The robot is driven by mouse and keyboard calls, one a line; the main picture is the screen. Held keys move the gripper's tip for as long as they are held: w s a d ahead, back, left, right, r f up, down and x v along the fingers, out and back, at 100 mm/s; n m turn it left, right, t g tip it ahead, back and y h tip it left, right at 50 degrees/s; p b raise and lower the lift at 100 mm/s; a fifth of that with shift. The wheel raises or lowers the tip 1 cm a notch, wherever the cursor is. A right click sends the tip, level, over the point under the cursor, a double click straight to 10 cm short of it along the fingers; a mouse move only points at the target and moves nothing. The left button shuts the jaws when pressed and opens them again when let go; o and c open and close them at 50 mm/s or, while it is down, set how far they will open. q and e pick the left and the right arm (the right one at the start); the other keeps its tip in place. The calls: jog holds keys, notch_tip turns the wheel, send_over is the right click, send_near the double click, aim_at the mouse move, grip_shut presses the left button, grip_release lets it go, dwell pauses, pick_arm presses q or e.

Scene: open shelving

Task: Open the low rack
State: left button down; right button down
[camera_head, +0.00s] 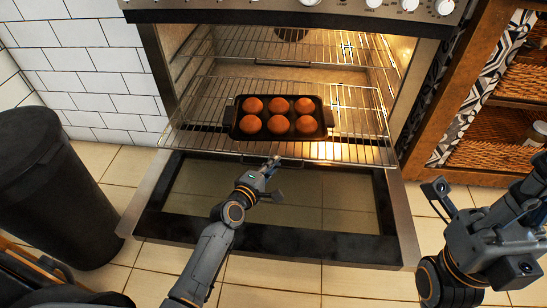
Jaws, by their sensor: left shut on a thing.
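The low rack (362,152) is a wire shelf in the open oven, and its front edge reaches out over the lowered door. A dark muffin tray (237,127) with several round brown muffins (278,124) rests on it. My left gripper (271,166) is shut on the middle of the rack's front bar, just in front of the tray. The gripper hides that part of the bar. My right gripper (486,190) is at the right, apart from the rack, with its fingers spread and nothing between them.
The oven door (342,240) lies flat below the rack. An upper rack (320,48) sits higher inside the oven. A dark bin (45,190) stands at the left. Wooden shelving with woven baskets (490,140) is at the right. Tiled floor shows in front.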

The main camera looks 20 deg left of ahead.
pick_arm(q)
jog(key=shift+s+f+g, duration=0.25)
jog(key=shift+f+g, duration=0.05)
jog(key=shift+f, duration=0.15)
jog(key=c, duration=1.5)
grip_release()
jog(key=shift+w, duration=0.1)
jog(key=shift+r, duration=0.15)
jog(key=v, duration=1.2)
